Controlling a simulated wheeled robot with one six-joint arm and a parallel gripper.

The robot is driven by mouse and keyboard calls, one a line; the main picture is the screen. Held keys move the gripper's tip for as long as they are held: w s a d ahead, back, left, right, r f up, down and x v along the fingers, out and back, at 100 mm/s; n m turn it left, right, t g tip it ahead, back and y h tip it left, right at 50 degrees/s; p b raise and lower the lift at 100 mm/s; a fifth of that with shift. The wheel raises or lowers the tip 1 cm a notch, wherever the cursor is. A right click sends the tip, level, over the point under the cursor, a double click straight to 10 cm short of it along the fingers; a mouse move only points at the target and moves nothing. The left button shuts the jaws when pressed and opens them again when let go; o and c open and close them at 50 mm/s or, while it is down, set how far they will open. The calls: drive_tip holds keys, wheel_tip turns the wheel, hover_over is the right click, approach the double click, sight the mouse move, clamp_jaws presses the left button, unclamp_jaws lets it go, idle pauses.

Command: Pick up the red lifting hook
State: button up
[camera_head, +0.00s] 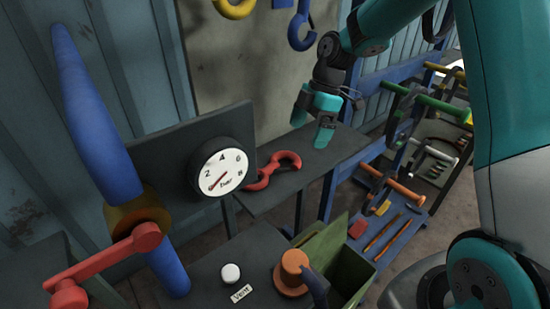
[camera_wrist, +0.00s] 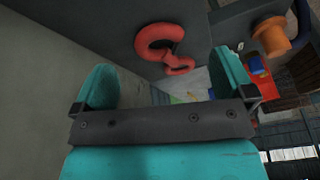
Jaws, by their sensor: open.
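The red lifting hook (camera_head: 269,172) lies flat on a dark shelf (camera_head: 322,163), just right of the round gauge in the head view. In the wrist view the hook (camera_wrist: 161,42) shows beyond the fingers, near the top centre, its curved end to the left. My teal gripper (camera_head: 320,130) is above the right part of the shelf, right of the hook and apart from it. In the wrist view my gripper (camera_wrist: 165,85) has its two fingers spread wide with nothing between them.
The gauge (camera_head: 221,170) and its dark panel stand left of the hook. A yellow hook (camera_head: 235,8) and a blue hook (camera_head: 300,30) hang on the wall behind. An orange knob (camera_head: 292,270) and a green box (camera_head: 335,255) are in front, below the shelf.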

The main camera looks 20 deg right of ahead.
sight(277, 163)
drive_tip(key=w+d+f+n, duration=0.1)
drive_tip(key=d, duration=0.1)
drive_tip(key=w+d+f+n, duration=0.1)
drive_tip(key=shift+w+d+f, duration=0.2)
drive_tip(key=shift+d+f, duration=0.15)
drive_tip(key=shift+f, duration=0.05)
drive_tip(key=shift+w+d+f+n, duration=0.2)
drive_tip(key=shift+f+n, duration=0.1)
drive_tip(key=shift+n, duration=0.2)
drive_tip(key=shift+a+y+p, duration=0.3)
drive_tip(key=shift+p, duration=0.1)
drive_tip(key=a, duration=0.2)
drive_tip(key=s+a+p, duration=0.1)
drive_tip(key=a, duration=0.1)
drive_tip(key=s+a, duration=0.1)
drive_tip(key=a, duration=0.1)
drive_tip(key=shift+s+a+p, duration=0.1)
drive_tip(key=shift+a+p, duration=0.15)
drive_tip(key=shift+p, duration=0.15)
drive_tip(key=a, duration=0.2)
drive_tip(key=s+a+p, duration=0.1)
drive_tip(key=a, duration=0.1)
drive_tip(key=shift+s+r+p, duration=0.1)
drive_tip(key=shift+s+p, duration=0.1)
drive_tip(key=shift+p, duration=0.1)
drive_tip(key=shift+p+x, duration=0.65)
drive_tip(key=shift+x, duration=0.6)
drive_tip(key=shift+a+f, duration=0.15)
drive_tip(key=shift+f, duration=0.25)
drive_tip(key=c, duration=1.1)
